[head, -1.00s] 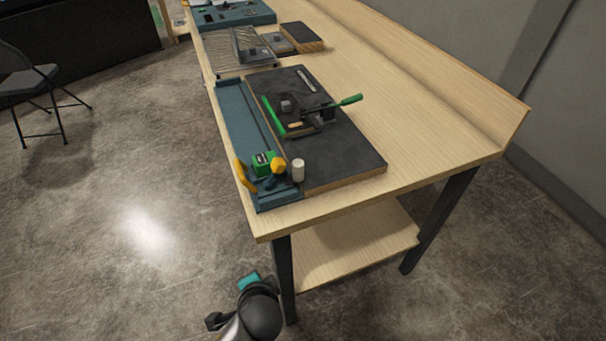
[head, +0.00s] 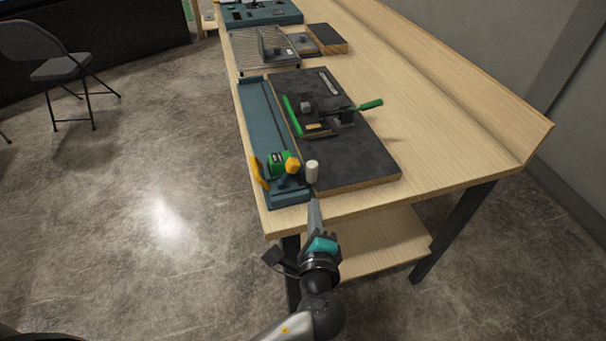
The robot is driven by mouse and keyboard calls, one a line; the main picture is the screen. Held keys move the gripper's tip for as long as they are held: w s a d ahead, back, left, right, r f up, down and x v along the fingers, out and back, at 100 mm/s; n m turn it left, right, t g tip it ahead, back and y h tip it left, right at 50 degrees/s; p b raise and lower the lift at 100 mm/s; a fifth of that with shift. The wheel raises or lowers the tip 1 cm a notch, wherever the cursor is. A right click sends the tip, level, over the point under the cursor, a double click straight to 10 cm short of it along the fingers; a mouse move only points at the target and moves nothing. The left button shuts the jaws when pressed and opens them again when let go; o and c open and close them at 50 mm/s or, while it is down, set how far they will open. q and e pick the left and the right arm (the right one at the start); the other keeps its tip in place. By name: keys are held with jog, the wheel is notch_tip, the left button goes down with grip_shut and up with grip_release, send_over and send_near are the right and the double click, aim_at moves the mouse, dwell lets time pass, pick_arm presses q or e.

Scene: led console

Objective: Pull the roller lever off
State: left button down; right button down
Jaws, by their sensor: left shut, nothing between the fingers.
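A black fixture (head: 330,120) with a green handle (head: 370,105) pointing right and a long green bar (head: 291,114) on its left sits on a dark board (head: 365,160). A green device (head: 280,160) with a yellow knob (head: 293,165) and a yellow lever-like piece (head: 260,172) sits at the near end of a blue-grey rail (head: 262,120). I cannot tell which part is the roller lever. My left gripper (head: 315,205) is shut and empty. In the picture it is just below the white cylinder (head: 312,172), at the bench's near edge. My right gripper is not in view.
The wooden bench (head: 440,140) is clear to the right of the dark board. A grey ribbed tray (head: 255,53), small blocks (head: 328,38) and a blue-grey panel (head: 262,13) lie farther back. A lower shelf (head: 385,245) and a folding chair (head: 65,65) also show.

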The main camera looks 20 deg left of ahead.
aim_at(317, 186)
pick_arm(q)
jog(key=shift+w+d+r+m, duration=0.2)
jog(key=shift+d+r+m, duration=0.05)
jog(key=shift+d+m, duration=0.25)
jog(key=x, duration=1)
jog(key=shift+w+d+r, duration=0.1)
jog(key=shift+w, duration=0.15)
jog(key=s+a+r, duration=0.1)
jog(key=s+a+r+p, duration=0.1)
jog(key=shift+s+a, duration=0.15)
jog(key=shift+a, duration=0.25)
jog(key=shift+f, duration=0.1)
